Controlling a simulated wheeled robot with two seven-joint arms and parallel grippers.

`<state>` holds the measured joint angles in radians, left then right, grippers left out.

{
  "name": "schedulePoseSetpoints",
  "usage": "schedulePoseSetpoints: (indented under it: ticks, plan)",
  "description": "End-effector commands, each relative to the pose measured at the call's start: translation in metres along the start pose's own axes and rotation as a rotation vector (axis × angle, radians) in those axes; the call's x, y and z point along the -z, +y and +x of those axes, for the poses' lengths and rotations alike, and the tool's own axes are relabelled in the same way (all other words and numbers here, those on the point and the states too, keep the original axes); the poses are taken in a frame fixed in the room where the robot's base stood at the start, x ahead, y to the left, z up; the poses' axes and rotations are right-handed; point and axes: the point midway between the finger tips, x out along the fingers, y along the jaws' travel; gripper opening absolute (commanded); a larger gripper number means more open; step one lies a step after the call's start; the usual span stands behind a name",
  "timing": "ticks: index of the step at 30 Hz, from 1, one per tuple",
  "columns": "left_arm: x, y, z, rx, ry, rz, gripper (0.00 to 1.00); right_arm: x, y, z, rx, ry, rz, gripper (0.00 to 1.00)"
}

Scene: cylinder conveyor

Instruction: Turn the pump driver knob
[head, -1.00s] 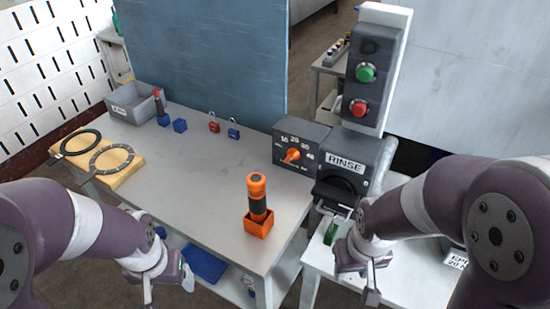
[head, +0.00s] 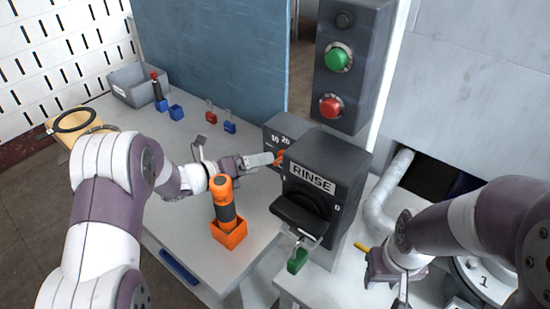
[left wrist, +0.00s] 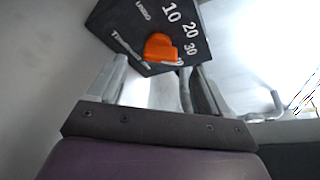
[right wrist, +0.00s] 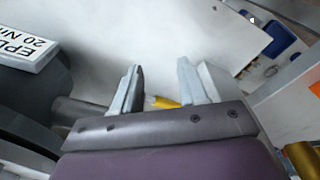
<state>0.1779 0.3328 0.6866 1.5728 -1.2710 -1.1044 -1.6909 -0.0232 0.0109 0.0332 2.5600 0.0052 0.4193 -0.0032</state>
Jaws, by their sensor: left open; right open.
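The orange knob (left wrist: 160,47) is on a dark dial box (left wrist: 125,25) marked 10, 20, 30. In the head view the box (head: 290,126) stands on the bench and the knob (head: 280,157) is partly hidden by my left gripper (head: 268,158). In the left wrist view my left gripper (left wrist: 156,68) is open, with the knob just beyond and between its fingertips; I cannot tell whether they touch. My right gripper (right wrist: 158,70) is open and empty over the white side table.
The RINSE box (head: 330,175) with a black handle stands close right of the dial box. An orange-and-black tool (head: 224,203) stands in an orange holder (head: 229,234) near my left forearm. A post with green (head: 338,57) and red (head: 331,106) buttons rises behind.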

Motion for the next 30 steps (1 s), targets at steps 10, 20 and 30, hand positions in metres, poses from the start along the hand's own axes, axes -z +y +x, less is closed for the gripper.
schedulePoseSetpoints:
  ticks: [10,20,30]
  plan:
    - [-0.001,-0.001,0.053,-0.001,-0.002,-0.001,0.79,0.001,0.0,-0.006,0.0,0.0,0.0,0.43]
    - [-0.001,0.0,0.055,-0.001,-0.002,-0.002,0.56,0.001,0.0,-0.005,0.0,0.0,0.0,0.43]
    - [0.0,0.001,0.054,0.003,-0.002,-0.014,0.23,0.0,0.0,-0.004,0.0,0.0,0.0,0.43]
